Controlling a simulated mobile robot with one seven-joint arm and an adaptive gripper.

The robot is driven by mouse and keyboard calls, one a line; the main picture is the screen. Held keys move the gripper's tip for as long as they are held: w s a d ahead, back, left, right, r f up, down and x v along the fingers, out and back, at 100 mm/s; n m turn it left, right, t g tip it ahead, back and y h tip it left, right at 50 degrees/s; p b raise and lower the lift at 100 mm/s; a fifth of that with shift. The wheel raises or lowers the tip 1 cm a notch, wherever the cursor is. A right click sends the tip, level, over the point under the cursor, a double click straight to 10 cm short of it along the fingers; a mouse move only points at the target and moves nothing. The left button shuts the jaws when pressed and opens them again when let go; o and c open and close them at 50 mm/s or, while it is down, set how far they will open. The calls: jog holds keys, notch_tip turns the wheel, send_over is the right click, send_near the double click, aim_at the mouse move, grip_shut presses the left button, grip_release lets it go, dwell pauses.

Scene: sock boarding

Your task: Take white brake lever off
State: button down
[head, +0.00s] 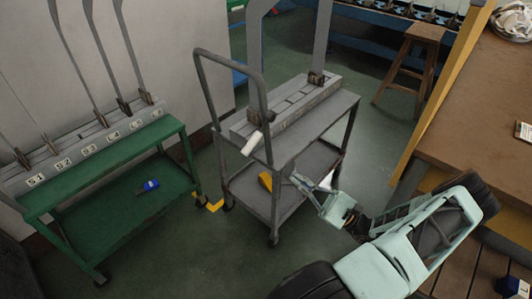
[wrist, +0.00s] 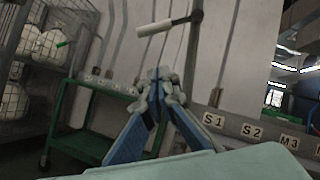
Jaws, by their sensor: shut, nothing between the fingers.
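The white brake lever (head: 251,143) is a short white cylinder beside the upright of the grey cart's tubular handle (head: 262,85). In the wrist view the white lever (wrist: 155,28) juts left from a dark rod joined to a grey post. My gripper (head: 297,180) is at the cart's near right side, below its top and to the right of the lever. In the wrist view my gripper's fingertips (wrist: 160,82) are together, empty, and appear below the lever, apart from it. The cart's frame partly overlaps the fingertip area in the head view.
A yellow item (head: 266,181) sits low on the cart. A wooden table (head: 480,120) is right.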

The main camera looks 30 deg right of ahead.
aim_at(256, 137)
jog(key=s+r+b+x, duration=0.2)
jog(key=x, duration=1.1)
jog(key=shift+a, duration=0.25)
jog(key=shift+r, duration=0.1)
jog(key=shift+s+a+r+m+t+p, duration=0.1)
jog(key=shift+a+m+t+p, duration=0.15)
jog(key=shift+m+p, duration=0.3)
